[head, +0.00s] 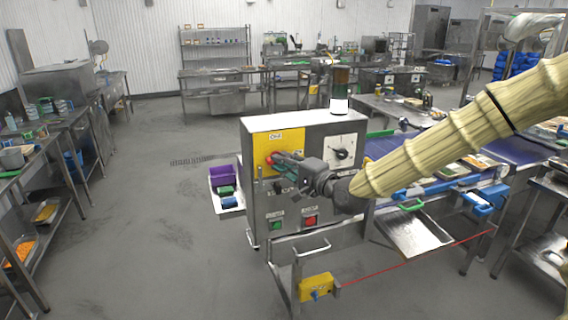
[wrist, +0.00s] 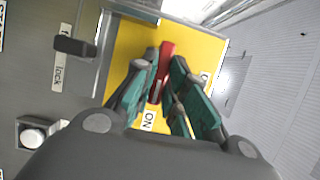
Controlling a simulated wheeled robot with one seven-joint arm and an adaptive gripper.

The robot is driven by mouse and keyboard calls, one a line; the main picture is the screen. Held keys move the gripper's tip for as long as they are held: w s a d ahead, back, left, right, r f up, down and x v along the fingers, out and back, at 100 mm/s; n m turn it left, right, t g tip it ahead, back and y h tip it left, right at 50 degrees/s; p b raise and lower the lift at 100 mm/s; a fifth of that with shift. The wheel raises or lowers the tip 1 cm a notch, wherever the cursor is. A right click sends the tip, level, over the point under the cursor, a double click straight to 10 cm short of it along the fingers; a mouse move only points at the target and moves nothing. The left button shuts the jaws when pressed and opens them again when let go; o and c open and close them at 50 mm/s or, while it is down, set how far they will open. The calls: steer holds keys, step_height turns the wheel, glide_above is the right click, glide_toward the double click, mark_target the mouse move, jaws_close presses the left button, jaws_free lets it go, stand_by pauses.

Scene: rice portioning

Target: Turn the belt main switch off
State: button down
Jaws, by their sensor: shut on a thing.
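The belt main switch is a red handle on a yellow plate (head: 289,142) on the front of the steel control box (head: 318,131). In the wrist view the red handle (wrist: 165,58) lies between the teal finger pads on the yellow plate (wrist: 125,48). An "ON" label shows beside the handle. My gripper (head: 273,159) reaches in from the right and is shut on the red handle. In the head view, my fingers cover much of the handle. The handle's exact setting is hard to read.
A dark selector knob (head: 342,154) sits right of the yellow plate. Green (head: 276,225) and red (head: 310,221) buttons are below. A black lock handle (wrist: 75,46) is near my gripper. A purple bin (head: 222,175) stands left of the box; the blue conveyor belt (head: 385,146) runs right.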

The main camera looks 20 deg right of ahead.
steer(key=shift+a+r+n+g+h+b, duration=0.15)
steer(key=shift+n+g+h+b, duration=0.35)
steer(key=shift+n+h+b, duration=1.2)
steer(key=shift+a+n+g+h+b, duration=0.1)
steer(key=shift+n+g+h+b, duration=0.55)
steer(key=shift+n, duration=2.05)
steer(key=shift+a+r+n+g+h+b, duration=0.15)
steer(key=shift+n+g+h+b, duration=0.2)
steer(key=shift+n+h+b, duration=1.35)
steer(key=shift+s+n+y, duration=0.1)
steer(key=shift+n+y, duration=0.45)
steer(key=shift+n, duration=0.15)
steer(key=c, duration=1.4)
jaws_free()
steer(key=shift+c, duration=0.2)
steer(key=shift+r+m+y+p, duration=0.2)
steer(key=shift+m+y+p, duration=0.15)
steer(key=shift+p, duration=0.3)
